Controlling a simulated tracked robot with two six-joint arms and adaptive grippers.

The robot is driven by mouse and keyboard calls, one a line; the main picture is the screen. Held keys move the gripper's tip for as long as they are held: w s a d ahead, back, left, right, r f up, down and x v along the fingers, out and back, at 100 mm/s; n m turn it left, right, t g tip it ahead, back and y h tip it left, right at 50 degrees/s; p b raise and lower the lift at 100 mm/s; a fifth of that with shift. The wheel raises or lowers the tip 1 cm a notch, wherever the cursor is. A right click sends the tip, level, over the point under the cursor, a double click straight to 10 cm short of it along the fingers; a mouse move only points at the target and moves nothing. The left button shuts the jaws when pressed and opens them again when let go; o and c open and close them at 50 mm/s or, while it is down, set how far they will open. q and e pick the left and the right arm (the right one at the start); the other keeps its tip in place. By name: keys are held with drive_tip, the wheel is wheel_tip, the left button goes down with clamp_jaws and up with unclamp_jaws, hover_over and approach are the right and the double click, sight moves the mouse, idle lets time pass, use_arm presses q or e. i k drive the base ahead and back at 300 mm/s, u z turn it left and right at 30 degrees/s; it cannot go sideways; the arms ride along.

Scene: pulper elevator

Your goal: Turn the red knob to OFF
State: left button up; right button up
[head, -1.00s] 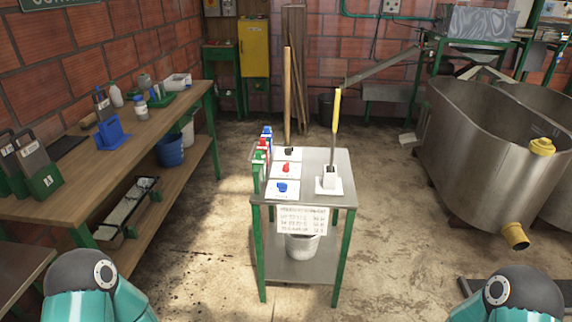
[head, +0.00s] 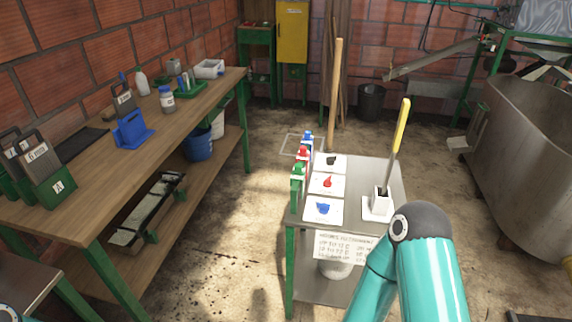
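The red knob (head: 327,182) sits on a white plate on top of a small green-legged metal table (head: 368,172). It lies between a black knob (head: 331,161) at the back and a blue knob (head: 323,208) at the front, each on its own white plate. Its OFF marking is too small to read. A teal arm link of mine stands in front of the table's right front corner. Neither of my grippers is in view.
Red, blue and green bottles (head: 299,176) stand along the table's left edge. A paper sign (head: 345,246) hangs in front. A wooden workbench (head: 160,143) runs along the left, with open floor between.

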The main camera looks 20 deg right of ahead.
sight(327, 184)
drive_tip(key=i, duration=0.95)
drive_tip(key=z, duration=0.45)
